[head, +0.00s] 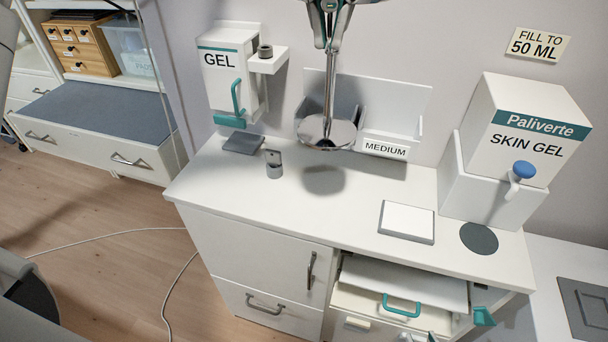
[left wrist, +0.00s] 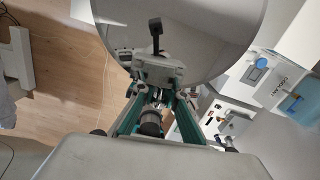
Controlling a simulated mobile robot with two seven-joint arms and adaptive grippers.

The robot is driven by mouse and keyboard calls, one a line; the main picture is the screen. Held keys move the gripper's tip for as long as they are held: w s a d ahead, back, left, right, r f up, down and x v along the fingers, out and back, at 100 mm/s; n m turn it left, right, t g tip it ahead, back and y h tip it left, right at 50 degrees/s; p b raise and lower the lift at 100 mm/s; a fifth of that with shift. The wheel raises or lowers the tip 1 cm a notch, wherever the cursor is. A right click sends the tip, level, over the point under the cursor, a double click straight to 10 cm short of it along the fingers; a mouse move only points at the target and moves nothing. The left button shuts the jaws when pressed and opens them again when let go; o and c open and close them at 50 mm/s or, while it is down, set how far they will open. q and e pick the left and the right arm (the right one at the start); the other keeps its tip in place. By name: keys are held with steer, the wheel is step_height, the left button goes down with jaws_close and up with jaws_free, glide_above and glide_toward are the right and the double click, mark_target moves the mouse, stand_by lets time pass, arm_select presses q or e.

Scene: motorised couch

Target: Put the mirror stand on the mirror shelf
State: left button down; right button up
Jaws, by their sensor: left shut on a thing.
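The mirror stand has a thin metal stem (head: 329,90) and a round shiny disc (head: 340,134) at its lower end. My left gripper (head: 330,42) is shut on the stem, with its fingers pointing down. The stand is held nearly upright, and the disc hangs above the counter with a round shadow under it. The left wrist view shows a large grey disc (left wrist: 190,35) beyond my left gripper (left wrist: 155,108). A white wall shelf (head: 405,97) with a MEDIUM label stands behind the disc; whether it is the mirror shelf is unclear. My right gripper is not visible.
The counter (head: 310,210) has free room around the shadow. A GEL dispenser (head: 222,75) is at the left, a SKIN GEL box (head: 505,150) at the right. A small grey holder (head: 273,165) and a white pad (head: 406,222) stand on the counter. A drawer (head: 400,305) is open below.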

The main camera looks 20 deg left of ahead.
arm_select(q)
steer(key=shift+w+f, duration=0.1)
steer(key=shift+f, duration=0.1)
step_height(320, 180, down, 19)
steer(key=b, duration=0.1)
steer(key=shift+f, duration=0.2)
stand_by(0.4)
steer(key=c, duration=2)
jaws_free()
steer(key=shift+f, duration=0.1)
